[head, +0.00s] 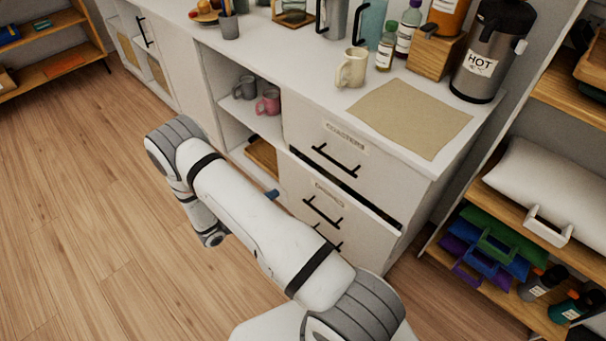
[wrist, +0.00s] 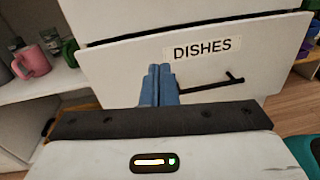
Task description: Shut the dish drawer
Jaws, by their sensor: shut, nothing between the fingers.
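The dish drawer (head: 293,185) is the one below the drawer labelled COASTERS (head: 338,138). It stands out a little from the cabinet, with a dark gap along its top. In the wrist view its white front (wrist: 115,75) carries the label DISHES (wrist: 202,48) and a black bar handle (wrist: 212,84). My gripper (wrist: 158,72) is shut and empty, its blue fingers together before the drawer front, left of the handle and just below the label. I cannot tell whether the fingertips touch the front. In the head view a blue finger (head: 272,193) shows beside my arm.
A pink mug (wrist: 32,61) and a grey mug (head: 245,88) stand on the open shelf left of the drawers. The countertop above holds a beige mat (head: 410,117), a cream mug (head: 352,68) and a HOT dispenser (head: 490,50). Wooden floor (head: 90,200) is clear at left.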

